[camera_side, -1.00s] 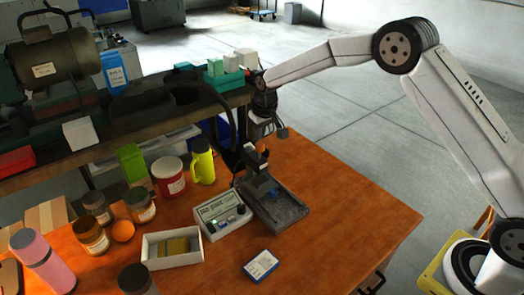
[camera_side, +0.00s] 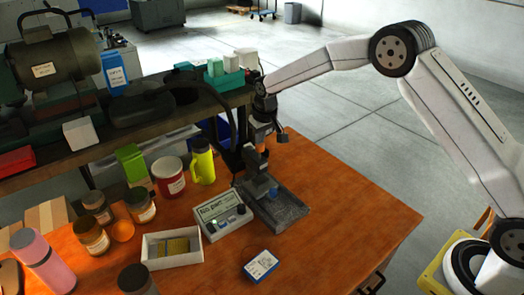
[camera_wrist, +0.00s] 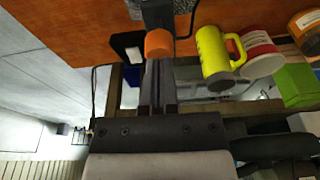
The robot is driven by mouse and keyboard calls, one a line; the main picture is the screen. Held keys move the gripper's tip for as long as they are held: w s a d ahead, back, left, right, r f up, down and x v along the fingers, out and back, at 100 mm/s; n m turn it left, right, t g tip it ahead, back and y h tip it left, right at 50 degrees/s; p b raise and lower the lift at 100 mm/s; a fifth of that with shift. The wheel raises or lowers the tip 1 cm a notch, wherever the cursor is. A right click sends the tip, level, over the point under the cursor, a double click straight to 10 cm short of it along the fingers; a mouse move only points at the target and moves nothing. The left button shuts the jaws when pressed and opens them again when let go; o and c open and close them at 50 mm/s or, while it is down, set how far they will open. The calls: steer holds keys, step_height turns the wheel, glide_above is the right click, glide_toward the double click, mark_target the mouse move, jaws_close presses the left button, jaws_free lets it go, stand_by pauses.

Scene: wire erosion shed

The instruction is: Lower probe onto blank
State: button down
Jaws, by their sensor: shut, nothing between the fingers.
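A dark probe stand (camera_side: 258,180) rises from a grey base (camera_side: 282,212) on the orange-brown bench. An orange knob (camera_side: 264,153) tops it; the knob also shows in the wrist view (camera_wrist: 159,42). A small blue piece (camera_side: 272,195) is low on the stand over the base; I cannot tell whether it is the probe tip or the blank, or whether the two touch. My gripper (camera_side: 263,143) points down right above the knob. In the wrist view my gripper's fingers (camera_wrist: 157,62) are together and empty, their tips at the knob; contact is unclear.
A control box (camera_side: 222,214) with a small display stands left of the base. A yellow mug (camera_side: 202,162) and a red-and-white tub (camera_side: 170,177) stand behind left. A white open box (camera_side: 172,247) and a blue-white card box (camera_side: 261,265) lie in front. The bench's right side is clear.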

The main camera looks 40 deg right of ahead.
steer(key=shift+f, duration=0.5)
steer(key=shift+r, duration=3.6)
steer(key=shift+s, duration=0.1)
steer(key=shift+s+d, duration=0.1)
steer(key=shift+s, duration=0.3)
steer(key=s+d+f, duration=0.1)
steer(key=s, duration=1.4)
steer(key=s+d+f, duration=0.1)
steer(key=s, duration=1.4)
steer(key=shift+s+d+f, duration=0.2)
steer(key=shift+s+d, duration=0.15)
steer(key=shift+d, duration=0.05)
